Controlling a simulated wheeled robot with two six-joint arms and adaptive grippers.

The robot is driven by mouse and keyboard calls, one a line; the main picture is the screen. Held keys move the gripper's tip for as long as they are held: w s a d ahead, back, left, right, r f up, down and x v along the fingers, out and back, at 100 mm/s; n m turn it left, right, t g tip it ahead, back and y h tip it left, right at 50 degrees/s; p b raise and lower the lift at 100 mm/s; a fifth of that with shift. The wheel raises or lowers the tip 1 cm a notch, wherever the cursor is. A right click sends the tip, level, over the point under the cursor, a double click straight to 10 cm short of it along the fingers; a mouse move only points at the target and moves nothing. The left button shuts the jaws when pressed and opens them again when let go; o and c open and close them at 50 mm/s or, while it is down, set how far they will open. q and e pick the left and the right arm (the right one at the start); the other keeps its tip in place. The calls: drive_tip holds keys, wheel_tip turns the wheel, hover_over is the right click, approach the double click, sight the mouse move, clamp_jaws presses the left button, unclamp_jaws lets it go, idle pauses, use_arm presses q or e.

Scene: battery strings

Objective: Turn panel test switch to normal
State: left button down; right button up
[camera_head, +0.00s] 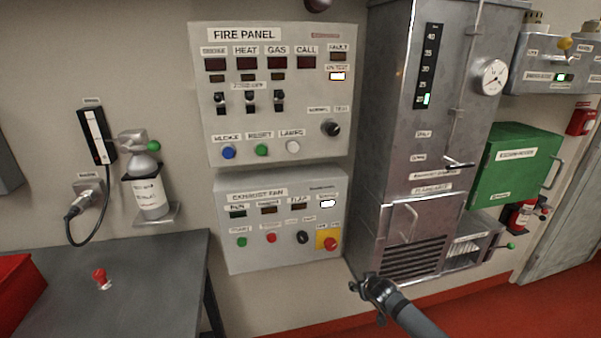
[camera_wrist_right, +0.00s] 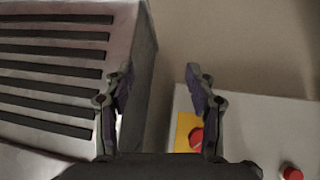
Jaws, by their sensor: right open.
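The fire panel (camera_head: 205,140) is a light grey box on the wall in the head view. Its panel test switch (camera_head: 330,128) is a round black knob at the right, below the labels NORMAL and TEST; its pointer is too small to read. The ON TEST lamp (camera_head: 337,76) above it is lit white. My right gripper (camera_head: 366,287) is well below the switch, near the steel cabinet's lower left corner. The right wrist view shows its fingers (camera_wrist_right: 160,82) apart with nothing between them. The switch is not in the wrist view. My left gripper is not in view.
The exhaust fan panel (camera_head: 285,262) hangs below the fire panel, with a red emergency button (camera_head: 330,243) on yellow; the button also shows in the wrist view (camera_wrist_right: 196,139). The steel cabinet (camera_head: 385,130) stands out at the right. A dark table (camera_head: 150,290) is at lower left.

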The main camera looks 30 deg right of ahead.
drive_tip(key=w+r+m+t+b, duration=0.1)
drive_tip(key=w+r+t+b, duration=0.2)
drive_tip(key=r, duration=1.2)
drive_tip(key=w+r+t, duration=0.2)
drive_tip(key=w+r, duration=0.4)
drive_tip(key=r, duration=0.9)
use_arm(q)
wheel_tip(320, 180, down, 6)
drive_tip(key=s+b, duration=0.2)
drive_tip(key=b, duration=0.1)
use_arm(e)
drive_tip(key=t, duration=0.4)
approach(334, 131)
drive_tip(key=shift+m, duration=0.4)
drive_tip(key=p+x, duration=0.2)
drive_tip(key=p, duration=0.2)
drive_tip(key=p+x, duration=0.3)
drive_tip(key=p, duration=0.2)
drive_tip(key=p+x, duration=0.3)
drive_tip(key=p, duration=0.2)
drive_tip(key=shift+w+r, duration=0.1)
drive_tip(key=shift+r, duration=0.15)
drive_tip(key=shift+w+d+f, duration=0.1)
drive_tip(key=shift+w+f, duration=0.1)
drive_tip(key=shift+w, duration=0.25)
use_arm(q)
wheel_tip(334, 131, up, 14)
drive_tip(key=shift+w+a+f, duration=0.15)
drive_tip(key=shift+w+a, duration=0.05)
